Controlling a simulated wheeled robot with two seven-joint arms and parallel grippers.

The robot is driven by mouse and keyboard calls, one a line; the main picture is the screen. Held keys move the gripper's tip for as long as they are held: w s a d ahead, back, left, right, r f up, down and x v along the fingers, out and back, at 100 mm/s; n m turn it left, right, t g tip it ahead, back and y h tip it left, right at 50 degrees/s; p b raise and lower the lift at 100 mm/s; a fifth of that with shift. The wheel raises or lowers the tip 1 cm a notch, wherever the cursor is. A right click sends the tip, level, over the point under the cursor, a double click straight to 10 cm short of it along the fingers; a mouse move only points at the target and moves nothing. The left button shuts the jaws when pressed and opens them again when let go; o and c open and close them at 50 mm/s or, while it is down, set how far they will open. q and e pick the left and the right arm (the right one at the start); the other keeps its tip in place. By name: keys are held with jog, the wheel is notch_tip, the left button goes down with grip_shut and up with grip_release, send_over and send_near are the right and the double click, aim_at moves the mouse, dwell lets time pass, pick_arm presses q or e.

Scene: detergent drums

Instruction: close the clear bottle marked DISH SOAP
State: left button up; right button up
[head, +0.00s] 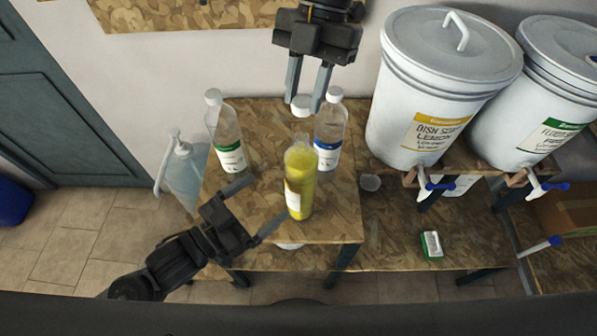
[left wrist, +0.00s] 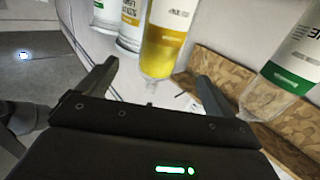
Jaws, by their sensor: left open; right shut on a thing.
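The clear bottle with yellow liquid (head: 300,180) stands upright and open-topped on the wooden table; its label text is not readable here. It also shows in the left wrist view (left wrist: 163,45), out ahead between the fingers. My left gripper (head: 262,203) is open and empty, just left of this bottle, its fingers pointing toward it and not closed on it. My right gripper (head: 306,101) points down from above, shut on a white cap (head: 302,106). The cap is held above the bottle's neck, apart from it in the picture.
A blue-label bottle (head: 330,132) stands capped close behind right. A green-label bottle (head: 225,135) stands capped at left. Two white drums with taps, one yellow-labelled (head: 432,110) and one green-labelled (head: 548,100), stand at right. A small green-and-white box (head: 431,245) lies on the lower shelf.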

aim_at(303, 168)
jog(key=shift+w+d, duration=0.1)
jog(key=shift+w, duration=0.15)
jog(key=shift+s+r, duration=0.15)
jog(key=shift+s, duration=0.3)
jog(key=shift+a, duration=0.25)
pick_arm(q)
jog(key=x, duration=1.1)
jog(key=shift+w, duration=0.2)
pick_arm(e)
jog(key=shift+w, duration=0.2)
pick_arm(q)
jog(key=shift+w+d, duration=0.15)
jog(key=shift+d, duration=0.2)
pick_arm(e)
jog(key=shift+d, duration=0.1)
pick_arm(q)
jog(key=c, duration=1.5)
jog(key=shift+o, duration=0.2)
pick_arm(e)
jog(key=shift+f, duration=2.55)
